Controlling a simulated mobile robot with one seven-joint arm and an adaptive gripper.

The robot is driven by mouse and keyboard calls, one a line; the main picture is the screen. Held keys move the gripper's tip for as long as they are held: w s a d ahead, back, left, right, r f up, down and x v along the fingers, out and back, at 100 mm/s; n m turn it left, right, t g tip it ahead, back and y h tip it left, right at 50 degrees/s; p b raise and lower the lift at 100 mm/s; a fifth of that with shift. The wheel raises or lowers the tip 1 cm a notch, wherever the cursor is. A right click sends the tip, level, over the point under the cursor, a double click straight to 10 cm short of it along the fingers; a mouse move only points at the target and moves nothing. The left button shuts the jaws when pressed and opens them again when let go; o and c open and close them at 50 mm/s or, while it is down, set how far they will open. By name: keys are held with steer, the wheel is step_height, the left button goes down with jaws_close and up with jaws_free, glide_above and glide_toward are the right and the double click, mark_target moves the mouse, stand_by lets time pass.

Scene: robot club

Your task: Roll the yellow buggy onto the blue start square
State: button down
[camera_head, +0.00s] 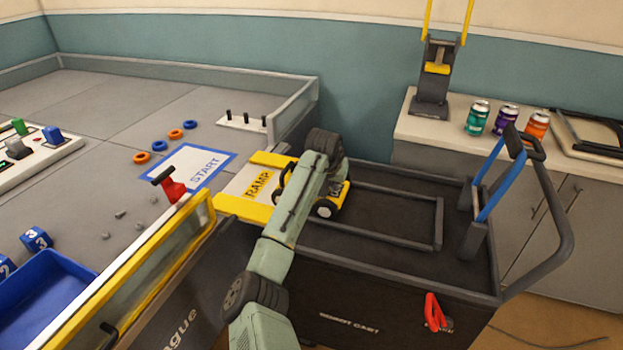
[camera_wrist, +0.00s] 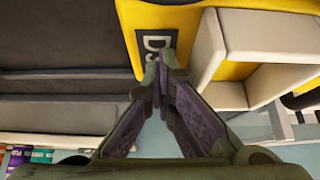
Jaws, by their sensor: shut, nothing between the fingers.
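The yellow buggy (camera_head: 342,197) sits on the black cart at the top of the yellow-edged ramp, partly hidden behind my arm. One wheel (camera_head: 325,208) shows. In the wrist view, the buggy's yellow body (camera_wrist: 195,18) with a dark label fills the top middle. My gripper (camera_wrist: 162,78) is shut and empty, its fingertips close to the labelled face; I cannot tell whether they touch it. My arm hides the fingers in the head view. The start square (camera_head: 183,177), white with a blue border, lies on the grey arena floor left of the ramp (camera_head: 232,207), with no buggy on it.
Low rails edge the cart (camera_head: 385,238), which has a handle (camera_head: 566,235) at right. Orange and blue rings (camera_head: 158,146) lie behind the square. Cans (camera_head: 507,119) stand on the back counter.

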mark_target(285, 169)
steer(key=shift+w+a+f+p, duration=0.15)
steer(key=shift+w+a+f, duration=0.1)
steer(key=shift+a, duration=0.95)
steer(key=shift+w+a+f+p, duration=0.15)
steer(key=shift+w+a+f, duration=0.05)
steer(key=shift+a, duration=1)
steer(key=shift+w+a+f+p, duration=0.15)
steer(key=shift+w+a+f, duration=0.1)
steer(key=shift+a, duration=1.1)
steer(key=shift+w+a, duration=0.15)
steer(key=shift+a, duration=0.4)
steer(key=shift+w+a, duration=0.15)
steer(key=shift+a, duration=0.4)
steer(key=shift+w+a, duration=0.35)
steer(key=shift+a, duration=0.9)
steer(key=shift+w+a, duration=0.3)
steer(key=shift+a, duration=0.9)
steer(key=shift+w+a, duration=0.35)
steer(key=shift+a, duration=0.9)
steer(key=shift+r, duration=0.1)
steer(key=shift+d+r+p, duration=0.75)
steer(key=shift+r+p, duration=0.25)
steer(key=shift+r, duration=0.1)
steer(key=shift+r+p, duration=3.15)
steer(key=shift+r, duration=1.55)
